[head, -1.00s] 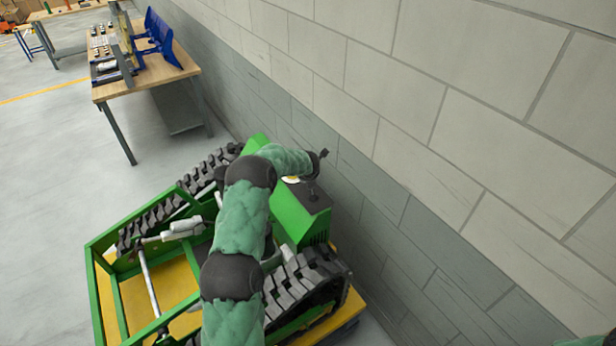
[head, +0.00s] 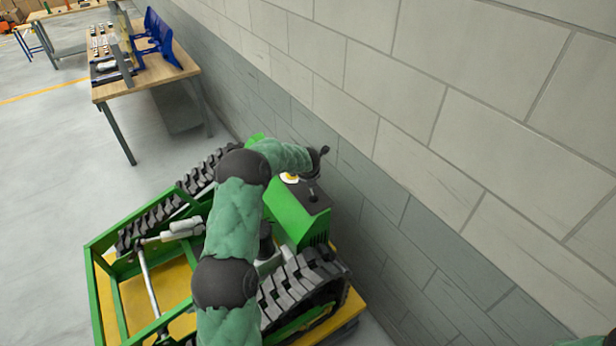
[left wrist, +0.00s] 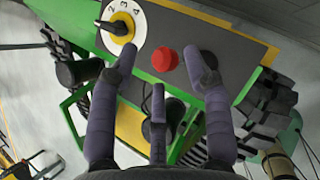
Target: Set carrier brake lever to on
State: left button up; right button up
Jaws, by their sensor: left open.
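The green carrier (head: 290,215) stands beside the wall, with black tracks and a control box at its wall-side end. In the left wrist view its dark panel (left wrist: 182,22) carries a numbered white dial with a yellow and black knob (left wrist: 122,27), a red button (left wrist: 165,58) and a dark round part (left wrist: 207,60), partly behind a finger. I cannot tell whether that part is the brake lever, or its setting. My left gripper (left wrist: 164,65) is open over the panel, fingers either side of the red button, holding nothing. In the head view it is above the box (head: 317,168). My right gripper is out of view.
The block wall (head: 450,150) runs close along the right of the carrier. The floor (head: 50,170) on the left is clear.

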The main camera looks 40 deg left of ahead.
pick_arm(q)
jog(key=v, duration=0.8)
jog(key=shift+r, duration=0.1)
